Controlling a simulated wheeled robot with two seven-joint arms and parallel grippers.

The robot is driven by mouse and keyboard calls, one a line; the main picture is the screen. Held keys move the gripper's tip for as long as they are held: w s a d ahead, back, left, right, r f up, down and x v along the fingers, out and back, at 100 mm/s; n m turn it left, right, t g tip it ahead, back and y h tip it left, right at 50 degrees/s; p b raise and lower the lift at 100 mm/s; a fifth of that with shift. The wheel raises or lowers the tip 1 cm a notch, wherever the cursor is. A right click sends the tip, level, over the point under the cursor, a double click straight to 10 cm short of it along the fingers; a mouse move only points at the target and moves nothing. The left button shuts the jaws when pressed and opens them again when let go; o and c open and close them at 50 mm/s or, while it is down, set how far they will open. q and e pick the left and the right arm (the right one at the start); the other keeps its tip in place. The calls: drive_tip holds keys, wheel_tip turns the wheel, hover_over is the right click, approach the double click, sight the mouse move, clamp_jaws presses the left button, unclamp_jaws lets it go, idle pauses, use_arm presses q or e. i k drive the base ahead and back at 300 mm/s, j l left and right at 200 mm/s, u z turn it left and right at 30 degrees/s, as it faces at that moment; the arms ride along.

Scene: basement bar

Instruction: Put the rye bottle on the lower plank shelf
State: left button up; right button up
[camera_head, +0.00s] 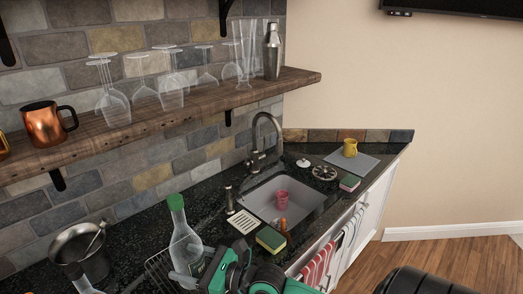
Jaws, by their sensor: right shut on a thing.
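A clear glass bottle with a green cap (184,240), which I take to be the rye bottle, stands upright in the picture at the lower middle, over the counter. My right gripper (215,272), green and black, is shut on its lower body from the right. The bottle's base and most of its label are hidden. The lower plank shelf (190,119) runs along the brick wall above and behind the bottle. My left gripper is not in view.
Upside-down stemmed glasses (145,95), a copper mug (46,123) and a steel shaker (272,52) stand on the shelf. A wire rack (160,268), metal bucket (80,250), sink (300,205), faucet (257,140) and sponge (270,239) are below.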

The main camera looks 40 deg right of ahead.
sight(299, 72)
drive_tip(key=i+l+z, duration=0.1)
drive_tip(key=l, duration=0.35)
drive_tip(key=i+l+z, duration=0.1)
drive_tip(key=l, duration=0.3)
drive_tip(key=i+l+z, duration=0.15)
drive_tip(key=l, duration=0.3)
drive_tip(key=i+l+z, duration=0.1)
drive_tip(key=l, duration=0.3)
